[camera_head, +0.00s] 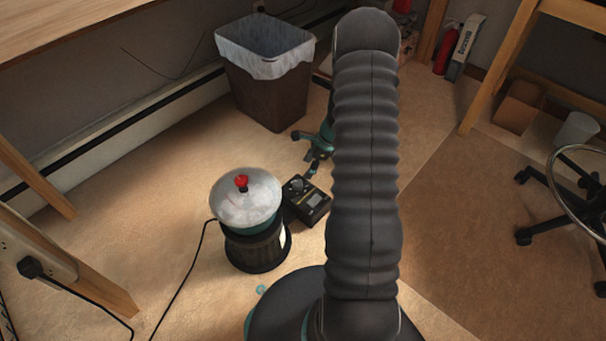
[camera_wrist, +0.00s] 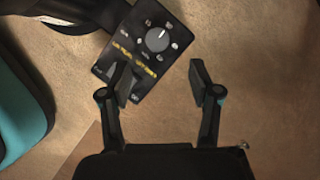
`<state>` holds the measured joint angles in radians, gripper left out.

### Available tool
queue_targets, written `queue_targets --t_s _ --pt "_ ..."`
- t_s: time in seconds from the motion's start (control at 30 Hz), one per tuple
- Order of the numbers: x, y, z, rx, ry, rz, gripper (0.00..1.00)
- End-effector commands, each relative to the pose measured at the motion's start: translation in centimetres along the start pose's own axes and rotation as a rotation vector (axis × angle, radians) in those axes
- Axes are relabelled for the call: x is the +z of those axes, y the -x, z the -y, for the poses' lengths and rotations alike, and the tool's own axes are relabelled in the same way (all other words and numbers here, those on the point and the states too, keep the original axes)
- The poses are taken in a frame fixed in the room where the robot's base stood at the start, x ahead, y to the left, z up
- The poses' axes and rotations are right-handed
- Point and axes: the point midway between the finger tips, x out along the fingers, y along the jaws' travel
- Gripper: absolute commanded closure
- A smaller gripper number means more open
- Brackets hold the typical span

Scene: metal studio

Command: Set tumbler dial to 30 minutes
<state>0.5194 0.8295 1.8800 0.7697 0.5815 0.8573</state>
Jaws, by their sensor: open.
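The black control box (camera_head: 308,204) sits on the floor against the right side of the tumbler (camera_head: 250,215), which has a pale lid with a red knob. In the wrist view the box (camera_wrist: 128,52) lies tilted, with a round grey dial (camera_wrist: 157,40) near its upper right. The dial's white pointer line points up and slightly right; the markings around it are too small to read. My gripper (camera_wrist: 158,78) is open and empty, its fingertips apart and just below the dial in the picture. The left finger overlaps the box's switches. In the head view my gripper (camera_head: 316,158) is partly hidden by my arm.
A lined waste bin (camera_head: 268,85) stands behind the box. A power strip (camera_head: 38,250) on a table leg is at the left, with a cord running to the tumbler. A wheeled chair (camera_head: 570,205) is at the right. Carpet between is mostly clear.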

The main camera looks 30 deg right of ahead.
Motion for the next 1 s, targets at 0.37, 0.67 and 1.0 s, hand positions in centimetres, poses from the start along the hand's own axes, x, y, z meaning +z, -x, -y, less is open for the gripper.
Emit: queue_targets --t_s 0.37,0.67,1.0 --pt "0.0 3.1 0.1 -0.002 0.0 -0.001 0.37" --pt "0.0 3.1 0.1 -0.001 0.0 -0.001 0.37" --pt "0.1 3.1 0.0 0.006 0.066 0.003 0.37"
